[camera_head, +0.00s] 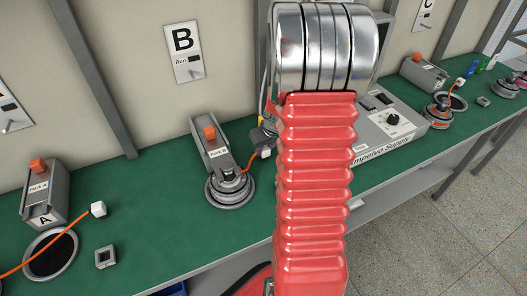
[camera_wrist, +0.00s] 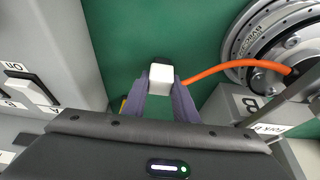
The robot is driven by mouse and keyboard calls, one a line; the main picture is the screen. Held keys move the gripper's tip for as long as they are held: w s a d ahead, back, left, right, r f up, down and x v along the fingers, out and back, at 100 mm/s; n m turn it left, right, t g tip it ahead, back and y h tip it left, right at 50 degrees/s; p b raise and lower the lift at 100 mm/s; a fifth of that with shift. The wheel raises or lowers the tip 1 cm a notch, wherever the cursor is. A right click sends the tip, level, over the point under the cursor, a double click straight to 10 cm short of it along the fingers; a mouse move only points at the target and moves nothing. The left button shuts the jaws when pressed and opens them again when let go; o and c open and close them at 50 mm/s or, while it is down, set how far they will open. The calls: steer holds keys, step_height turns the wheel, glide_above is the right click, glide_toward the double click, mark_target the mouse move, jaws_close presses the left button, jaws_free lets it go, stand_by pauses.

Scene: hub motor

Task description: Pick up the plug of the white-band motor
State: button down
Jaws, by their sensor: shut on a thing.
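The motor at station B (camera_head: 230,190) sits on the green bench, a round grey-silver unit with pale rings. It also shows at the upper right of the wrist view (camera_wrist: 250,45). An orange cable runs from it to a small white plug (camera_wrist: 160,78). My gripper (camera_wrist: 162,88) is shut on this plug, with its two purple fingers on either side of it. In the head view the plug (camera_head: 266,152) shows as a small white block right of the motor; my red arm hides most of the gripper.
A grey block with an orange top (camera_head: 212,150) stands behind the motor. The Ampelvo Supply box (camera_head: 390,125) is to the right, partly behind my arm. An orange-banded motor (camera_head: 437,115) stands further right. Station A at left has another white plug (camera_head: 98,209) on an orange cable.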

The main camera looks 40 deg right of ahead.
steer(key=shift+r, duration=0.1)
step_height(320, 180, up, 10)
steer(key=shift+f, duration=0.1)
stand_by(0.3)
stand_by(0.4)
